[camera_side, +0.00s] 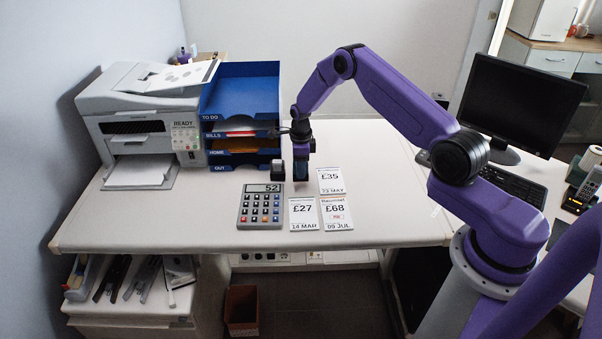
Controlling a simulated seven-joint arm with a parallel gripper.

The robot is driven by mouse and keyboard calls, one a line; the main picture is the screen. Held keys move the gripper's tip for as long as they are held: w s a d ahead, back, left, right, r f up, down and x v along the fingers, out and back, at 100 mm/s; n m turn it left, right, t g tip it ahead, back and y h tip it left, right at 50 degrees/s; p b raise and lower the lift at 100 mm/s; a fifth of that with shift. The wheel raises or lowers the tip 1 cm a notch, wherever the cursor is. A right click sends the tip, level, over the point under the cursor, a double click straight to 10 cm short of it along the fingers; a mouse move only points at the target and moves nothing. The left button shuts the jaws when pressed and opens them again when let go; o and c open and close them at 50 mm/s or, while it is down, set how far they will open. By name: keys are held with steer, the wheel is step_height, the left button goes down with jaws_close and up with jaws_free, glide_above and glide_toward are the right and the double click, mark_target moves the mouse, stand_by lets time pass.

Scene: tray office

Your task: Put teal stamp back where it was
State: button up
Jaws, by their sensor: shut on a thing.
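My gripper (300,153) points down over the desk, behind the paper bills, and is shut on the teal stamp (300,171). The stamp looks dark teal and upright, and is small in view. I cannot tell whether its base touches the desk or hangs just above it. A second, black-topped stamp (278,170) stands on the desk just left of my gripper, a small gap away.
Bills lie flat: £35 (331,181), £27 (302,214) and £68 (336,214), the last with a reddish mark. A calculator (260,206) lies left of them. A blue tray stack (240,95) and printer (140,115) stand behind left.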

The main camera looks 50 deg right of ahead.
steer(key=shift+f, duration=1.3)
steer(key=shift+f, duration=0.15)
steer(key=o, duration=0.8)
steer(key=shift+o, duration=0.2)
step_height(320, 180, up, 12)
steer(key=shift+s+a+r, duration=0.1)
steer(key=shift+r, duration=0.1)
